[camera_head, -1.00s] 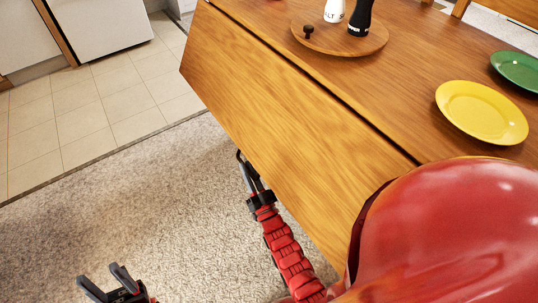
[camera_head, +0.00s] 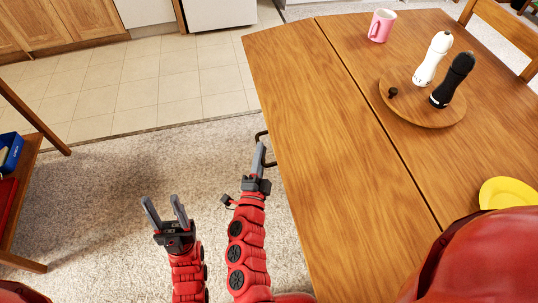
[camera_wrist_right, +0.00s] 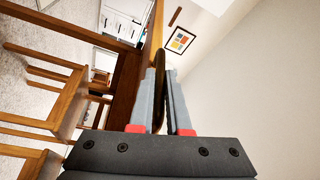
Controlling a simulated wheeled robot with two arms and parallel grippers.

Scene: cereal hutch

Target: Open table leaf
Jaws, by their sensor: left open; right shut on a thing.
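The wooden table leaf (camera_head: 335,170) is along the left side of the table (camera_head: 420,160), with a dark seam between them. It looks about level with the tabletop. A dark handle (camera_head: 262,135) sticks out from the leaf's left edge. My right gripper (camera_head: 260,148) is shut on this handle, beside the leaf edge. In the right wrist view, the dark handle (camera_wrist_right: 160,88) shows between the two grey fingers. My left gripper (camera_head: 163,200) is open and empty above the carpet, left of the right gripper.
A round wooden board (camera_head: 424,112) carries a white shaker (camera_head: 432,60) and a black shaker (camera_head: 453,80). A pink mug (camera_head: 381,25) stands at the back and a yellow plate (camera_head: 508,194) at the right. A wooden shelf (camera_head: 22,190) stands at far left. The leaf top is bare.

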